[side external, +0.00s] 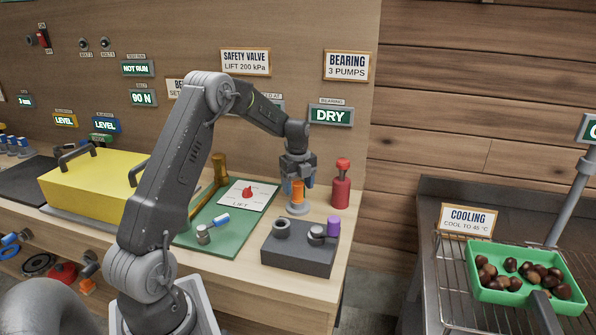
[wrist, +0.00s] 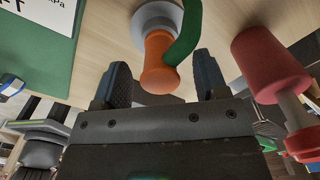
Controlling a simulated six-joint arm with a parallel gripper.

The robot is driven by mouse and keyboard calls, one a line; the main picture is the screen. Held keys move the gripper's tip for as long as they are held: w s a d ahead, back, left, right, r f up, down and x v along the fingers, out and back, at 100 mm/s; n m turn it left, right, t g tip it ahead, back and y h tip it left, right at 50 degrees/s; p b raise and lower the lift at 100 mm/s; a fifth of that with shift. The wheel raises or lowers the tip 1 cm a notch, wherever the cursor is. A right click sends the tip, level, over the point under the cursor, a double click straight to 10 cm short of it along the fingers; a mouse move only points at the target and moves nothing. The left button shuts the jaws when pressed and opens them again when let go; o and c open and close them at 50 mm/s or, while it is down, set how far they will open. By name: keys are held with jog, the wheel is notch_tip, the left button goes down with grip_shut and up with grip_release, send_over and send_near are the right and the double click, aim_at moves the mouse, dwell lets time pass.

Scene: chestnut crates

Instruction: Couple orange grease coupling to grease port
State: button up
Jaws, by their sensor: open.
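The orange grease coupling (side external: 297,191) stands upright on a round grey base (side external: 298,208) on the bench. In the wrist view the coupling (wrist: 158,68) has a green hose-like strip (wrist: 187,35) beside it; whether they join is unclear. My gripper (side external: 297,182) is open, pointing down over the coupling. In the wrist view one finger of my gripper (wrist: 161,62) is on each side of the coupling, with gaps visible. No part is clearly identifiable as the grease port. A dark block (side external: 298,258) in front carries a grey ring, a grey cylinder and a purple cylinder (side external: 333,226).
A red pump-like bottle (side external: 341,190) stands close to the right of the coupling; it also shows in the wrist view (wrist: 270,65). A green mat (side external: 205,238) with a wooden-handled tool and a LIFT card lies left. The BEARING display (side external: 330,115) reads DRY.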

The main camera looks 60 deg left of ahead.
jog(key=shift+f, duration=0.9)
grip_shut()
dwell(0.4)
jog(key=shift+r, duration=0.65)
dwell(0.3)
jog(key=c, duration=0.7)
grip_release()
jog(key=shift+c, duration=0.2)
grip_shut()
jog(key=shift+r, duration=0.15)
